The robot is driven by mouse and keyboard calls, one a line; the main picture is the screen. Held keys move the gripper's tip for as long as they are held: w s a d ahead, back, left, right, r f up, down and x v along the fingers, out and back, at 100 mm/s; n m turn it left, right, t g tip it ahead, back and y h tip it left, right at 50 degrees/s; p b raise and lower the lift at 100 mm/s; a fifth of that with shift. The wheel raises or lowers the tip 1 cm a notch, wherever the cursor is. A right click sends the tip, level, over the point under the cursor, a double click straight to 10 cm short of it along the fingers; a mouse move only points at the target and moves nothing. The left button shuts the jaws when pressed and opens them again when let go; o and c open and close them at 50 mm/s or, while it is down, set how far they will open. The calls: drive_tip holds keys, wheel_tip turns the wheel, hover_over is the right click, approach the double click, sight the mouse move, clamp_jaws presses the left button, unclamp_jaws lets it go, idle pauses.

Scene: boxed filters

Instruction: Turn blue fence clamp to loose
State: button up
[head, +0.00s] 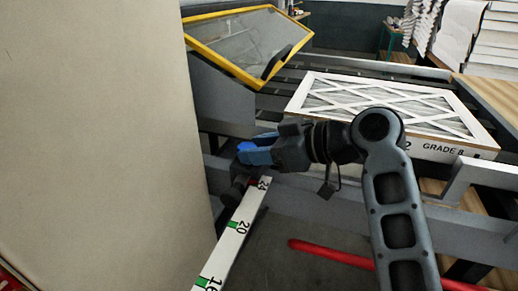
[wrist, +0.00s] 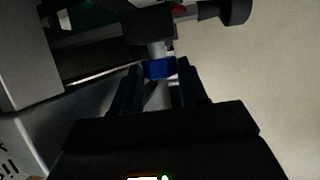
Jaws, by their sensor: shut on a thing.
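In the head view my gripper (head: 247,152) reaches left to the rail by the upper end of the white measuring scale (head: 232,240). There the clamp cannot be told apart from the blue fingers. Which way the clamp is turned is hard to tell.
A boxed filter (head: 385,108) marked "GRADE 8" lies behind my arm. A yellow-framed clear guard (head: 240,42) stands tilted open at the back. A large beige panel (head: 95,130) fills the left side. A red bar (head: 330,252) runs low in front.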

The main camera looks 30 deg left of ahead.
drive_tip(key=o, duration=1)
drive_tip(key=shift+o, duration=0.2)
drive_tip(key=shift+r+p, duration=0.15)
drive_tip(key=shift+p, duration=0.25)
